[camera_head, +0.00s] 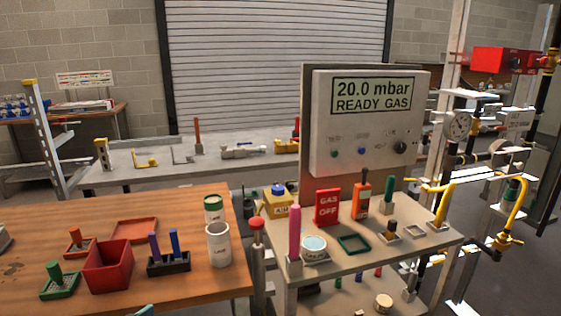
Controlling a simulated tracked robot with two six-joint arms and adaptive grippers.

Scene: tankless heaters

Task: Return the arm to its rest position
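Neither of my grippers shows clearly in the head view, and no arm is seen over the wooden table (215,280) or the grey stand (420,253). A small grey piece (3,237) is cut off at the left edge, and a teal tip (146,310) is cut off at the bottom; I cannot tell what either is. The panel (370,125) reads "20.0 mbar READY GAS". A red "GAS OFF" sign (328,207) stands on the grey stand.
The wooden table holds a red bin (108,268), a dark block with blue pegs (168,263), and a white cup (218,245). A pink stick (295,232) stands on the grey stand. Yellow pipework (513,205) is at right. A grey bench (125,180) runs behind.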

